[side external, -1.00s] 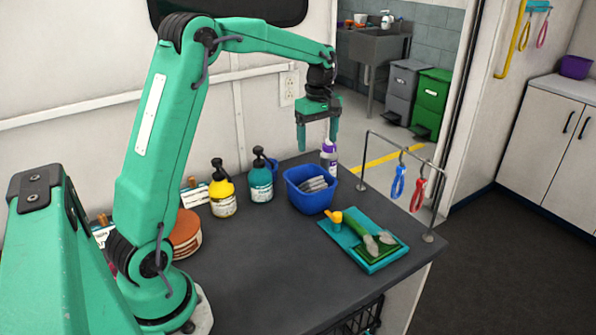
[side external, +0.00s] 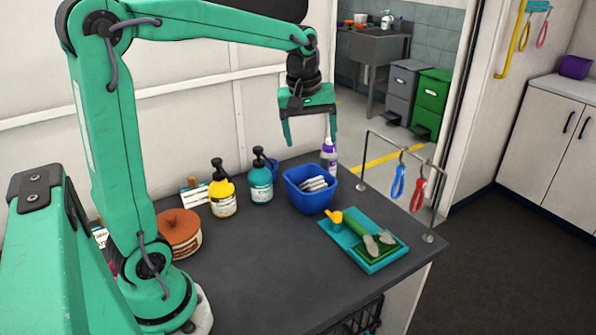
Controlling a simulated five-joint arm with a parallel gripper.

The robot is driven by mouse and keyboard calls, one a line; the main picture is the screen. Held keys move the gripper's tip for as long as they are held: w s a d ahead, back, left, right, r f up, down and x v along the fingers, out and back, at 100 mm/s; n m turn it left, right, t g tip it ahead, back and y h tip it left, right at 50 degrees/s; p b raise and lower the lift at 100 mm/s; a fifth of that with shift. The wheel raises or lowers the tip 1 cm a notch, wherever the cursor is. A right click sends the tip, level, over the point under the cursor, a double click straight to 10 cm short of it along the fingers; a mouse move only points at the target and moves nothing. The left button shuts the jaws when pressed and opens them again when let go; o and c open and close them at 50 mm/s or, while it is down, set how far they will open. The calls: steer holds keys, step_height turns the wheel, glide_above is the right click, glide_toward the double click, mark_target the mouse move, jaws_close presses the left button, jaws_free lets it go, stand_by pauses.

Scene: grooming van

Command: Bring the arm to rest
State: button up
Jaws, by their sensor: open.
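My gripper (side external: 310,140) is open and empty, with its fingers pointing down. It hangs in the air above the back part of the dark grey table (side external: 265,275), over the area of the blue bin. My teal arm reaches from its base at the table's left end, up and across to the right. The blue bin (side external: 311,200) holds grey-white items (side external: 315,184). Nothing is between the fingers.
A yellow pump bottle (side external: 223,196), a teal pump bottle (side external: 261,184) and a purple-capped bottle (side external: 329,157) stand along the back. A teal tray (side external: 385,262) with tools lies at right, beside a metal rail (side external: 410,146) with hanging loops. A brown-lidded pot (side external: 178,229) stands near my base.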

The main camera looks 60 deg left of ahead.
steer(key=s+d+m+t, duration=0.1)
steer(key=s+d+m, duration=0.3)
steer(key=s+m, duration=0.2)
steer(key=s+d+f+m+t, duration=0.1)
steer(key=s+d+m, duration=0.3)
steer(key=s, duration=0.6)
steer(key=shift+s+d+f+m+t, duration=0.25)
steer(key=shift+s+d+m+t, duration=0.1)
steer(key=shift+m+t, duration=0.5)
stand_by(0.5)
